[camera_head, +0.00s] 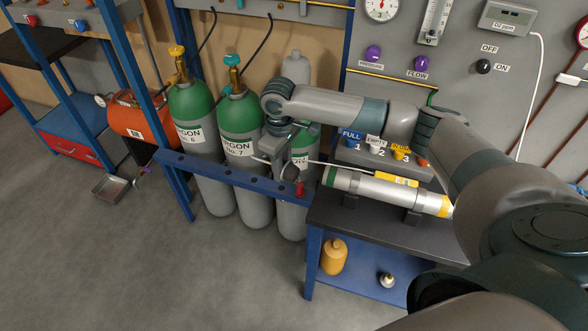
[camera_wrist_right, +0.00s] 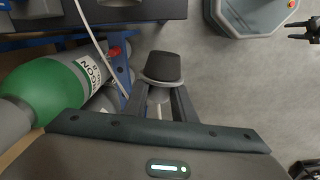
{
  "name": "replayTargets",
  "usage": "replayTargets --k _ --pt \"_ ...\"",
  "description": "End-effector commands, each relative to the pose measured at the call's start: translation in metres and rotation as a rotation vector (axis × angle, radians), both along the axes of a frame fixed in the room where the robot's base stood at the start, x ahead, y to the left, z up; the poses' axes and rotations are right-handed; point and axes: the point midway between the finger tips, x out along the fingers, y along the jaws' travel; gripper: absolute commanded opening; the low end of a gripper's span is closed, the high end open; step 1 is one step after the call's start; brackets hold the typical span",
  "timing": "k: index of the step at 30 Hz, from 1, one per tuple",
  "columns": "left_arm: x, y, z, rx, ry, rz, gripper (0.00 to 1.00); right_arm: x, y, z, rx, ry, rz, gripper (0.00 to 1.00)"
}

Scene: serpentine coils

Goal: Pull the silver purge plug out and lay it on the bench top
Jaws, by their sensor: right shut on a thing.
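My right gripper (camera_head: 284,168) reaches in from the right, past the left end of the bench top (camera_head: 335,212), in front of the green-topped cylinders. In the right wrist view its two fingers (camera_wrist_right: 160,105) are shut on the purge plug (camera_wrist_right: 161,68), which has a dark grey head, a silver flange and a silver stem. The plug is off the bench top, with floor behind it. In the head view I cannot make out the plug. A silver tube (camera_head: 375,188) with a green band and yellow end lies on dark supports on the bench. A dark pronged shape at the wrist view's right edge may be my left gripper (camera_wrist_right: 301,36).
Argon cylinders (camera_head: 240,140) stand behind a blue rail (camera_head: 235,180) left of the bench. A thin white line crosses near my gripper. Labelled holders (camera_head: 375,150) stand behind the tube. The bench top's front left is clear.

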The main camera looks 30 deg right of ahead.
Motion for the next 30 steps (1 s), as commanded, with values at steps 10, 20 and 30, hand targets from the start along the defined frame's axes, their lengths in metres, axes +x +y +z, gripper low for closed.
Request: replayTargets --k 10,20,30 --pt "0.0 0.0 -0.039 0.0 0.0 0.0 0.47 -0.066 0.062 0.051 0.0 -0.006 -0.271 0.0" --pt "0.0 0.0 -0.06 0.0 0.0 0.0 0.47 -0.133 0.077 0.075 0.0 -0.002 -0.483 0.0" --pt "0.0 0.0 -0.062 0.0 0.0 0.0 0.47 -0.146 0.077 0.079 0.0 0.001 -0.526 0.0"
